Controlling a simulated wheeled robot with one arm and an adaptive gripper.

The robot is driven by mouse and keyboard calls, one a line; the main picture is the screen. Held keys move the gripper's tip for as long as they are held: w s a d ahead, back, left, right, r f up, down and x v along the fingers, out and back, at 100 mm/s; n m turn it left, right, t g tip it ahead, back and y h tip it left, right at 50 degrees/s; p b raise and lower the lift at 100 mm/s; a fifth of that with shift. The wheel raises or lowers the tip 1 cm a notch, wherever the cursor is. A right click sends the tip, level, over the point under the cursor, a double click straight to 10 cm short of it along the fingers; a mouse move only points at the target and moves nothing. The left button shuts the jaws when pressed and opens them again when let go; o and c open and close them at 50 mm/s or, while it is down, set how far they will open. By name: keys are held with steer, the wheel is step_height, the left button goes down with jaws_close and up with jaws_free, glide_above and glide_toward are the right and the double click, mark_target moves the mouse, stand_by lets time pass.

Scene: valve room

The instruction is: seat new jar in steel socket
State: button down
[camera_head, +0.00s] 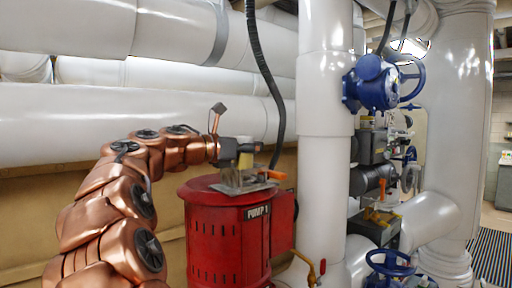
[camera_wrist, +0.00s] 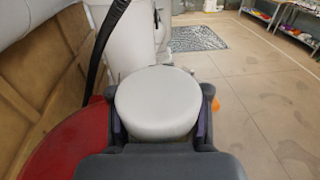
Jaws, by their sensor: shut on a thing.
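My gripper (camera_head: 236,151) is above the red pump, shut on a pale jar (camera_head: 245,158). In the wrist view the jar's round white top (camera_wrist: 157,104) fills the space between the two dark fingers. The steel socket (camera_head: 240,184) is a grey metal fixture on the pump's top, with an orange handle (camera_head: 275,174) sticking out to the right. The jar is directly over or in the socket. I cannot tell whether its base touches the socket, because the gripper and fixture overlap there. In the wrist view the jar hides the socket.
The red pump (camera_head: 228,240), labelled PUMP 1, stands under the gripper. A black hose (camera_head: 264,70) hangs behind it. A thick white pipe (camera_head: 324,150) rises close on the right, with blue valves (camera_head: 372,84) beyond. Open floor (camera_wrist: 260,110) shows right in the wrist view.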

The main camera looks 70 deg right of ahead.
steer(key=shift+c, duration=2.2)
jaws_free()
steer(key=o, duration=0.4)
steer(key=shift+o, duration=0.2)
steer(key=shift+r, duration=0.1)
steer(key=shift+r+p, duration=1.2)
steer(key=shift+p, duration=0.45)
steer(key=shift+r, duration=2.4)
